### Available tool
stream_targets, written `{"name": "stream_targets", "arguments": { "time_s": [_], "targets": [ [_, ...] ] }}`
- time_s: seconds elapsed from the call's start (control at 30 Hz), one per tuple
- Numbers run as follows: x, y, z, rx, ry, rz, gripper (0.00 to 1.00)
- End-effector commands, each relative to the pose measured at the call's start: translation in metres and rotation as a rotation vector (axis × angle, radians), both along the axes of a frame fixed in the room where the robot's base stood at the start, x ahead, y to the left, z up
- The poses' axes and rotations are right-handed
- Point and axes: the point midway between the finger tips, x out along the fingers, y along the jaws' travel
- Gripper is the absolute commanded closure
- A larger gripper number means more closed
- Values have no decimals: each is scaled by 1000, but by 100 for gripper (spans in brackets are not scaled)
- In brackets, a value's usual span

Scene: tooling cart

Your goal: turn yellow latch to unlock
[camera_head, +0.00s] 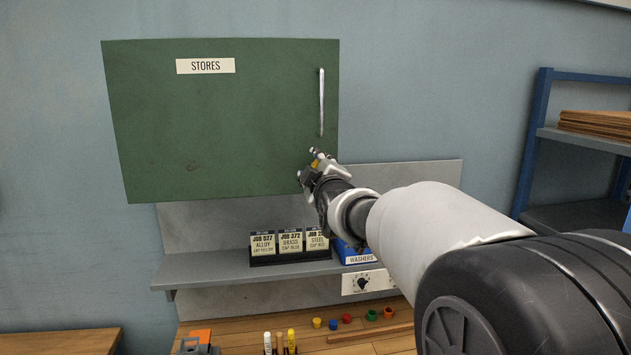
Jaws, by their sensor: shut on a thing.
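The yellow latch (315,163) shows as a small patch of yellow low on the right side of the green STORES cabinet door (220,120). My gripper (316,160) is at the latch, with its fingers closed around it. The fingers and wrist hide most of the latch, so its angle cannot be told. The door looks closed. Its silver vertical handle (321,102) is above my gripper.
Below the door, a grey shelf (210,273) carries job cards (290,243) and a blue WASHERS bin (357,256), partly behind my arm. The wooden bench holds several small coloured caps and bottles. A blue shelving rack (531,140) stands at the right.

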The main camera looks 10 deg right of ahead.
Motion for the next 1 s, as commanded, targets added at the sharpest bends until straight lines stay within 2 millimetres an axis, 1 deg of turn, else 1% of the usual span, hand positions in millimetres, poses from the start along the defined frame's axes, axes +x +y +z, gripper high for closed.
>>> {"name": "stream_targets", "arguments": {
  "time_s": [0.03,0.2,0.5,0.73,1.0],
  "targets": [
    [0,0,-3,-44,-1,0,84],
    [0,0,-3,-195,0,0,84],
    [0,1,-2,-401,-1,0,84],
    [0,0,-1,-485,-1,-1,84],
    [0,0,-1,-517,-1,-1,84]
  ]
}}
